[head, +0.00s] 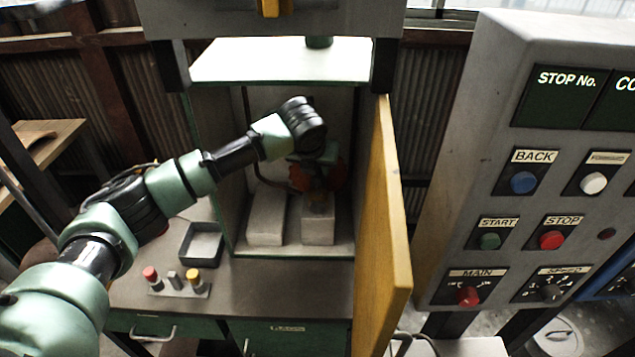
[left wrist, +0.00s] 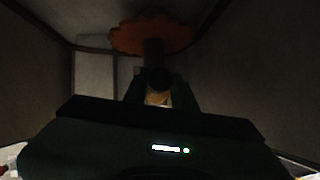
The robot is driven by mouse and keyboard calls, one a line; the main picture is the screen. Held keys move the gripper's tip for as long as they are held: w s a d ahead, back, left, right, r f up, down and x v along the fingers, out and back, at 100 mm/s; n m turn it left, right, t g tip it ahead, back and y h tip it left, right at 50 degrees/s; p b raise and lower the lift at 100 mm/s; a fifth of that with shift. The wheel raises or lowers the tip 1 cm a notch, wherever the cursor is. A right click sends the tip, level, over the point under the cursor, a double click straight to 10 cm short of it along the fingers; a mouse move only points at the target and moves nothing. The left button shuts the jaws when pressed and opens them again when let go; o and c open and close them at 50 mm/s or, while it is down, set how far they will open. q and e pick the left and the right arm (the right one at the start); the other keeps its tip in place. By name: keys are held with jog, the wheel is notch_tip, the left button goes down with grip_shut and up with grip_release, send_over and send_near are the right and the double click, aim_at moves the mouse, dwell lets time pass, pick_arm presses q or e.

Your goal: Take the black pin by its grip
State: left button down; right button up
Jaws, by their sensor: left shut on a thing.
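My left arm reaches into the open cabinet, and my left gripper (head: 318,185) is at the back of it, dark and partly hidden by my wrist. In the left wrist view the fingers (left wrist: 160,95) are shut around the near end of a dark upright cylinder (left wrist: 153,55), which looks like the black pin. Its outline is hard to see in the shade. An orange-red toothed disc (left wrist: 152,35) is at the cylinder's far end; it also shows in the head view (head: 300,178). A tan patch shows between the fingers. My right gripper is not in view.
Two pale blocks, left (head: 267,217) and right (head: 318,222), stand on the cabinet floor below my gripper. A yellow door (head: 383,220) stands open at the right. A dark tray (head: 202,244) and a rack (head: 180,289) with red, grey and yellow knobs sit on the bench.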

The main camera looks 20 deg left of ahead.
pick_arm(q)
jog(key=s+d+r+b, duration=0.1)
jog(key=s+b, duration=0.2)
jog(key=s, duration=1.5)
jog(key=shift+d+r+b, duration=0.2)
jog(key=shift+d+b, duration=0.05)
jog(key=shift+b, duration=0.1)
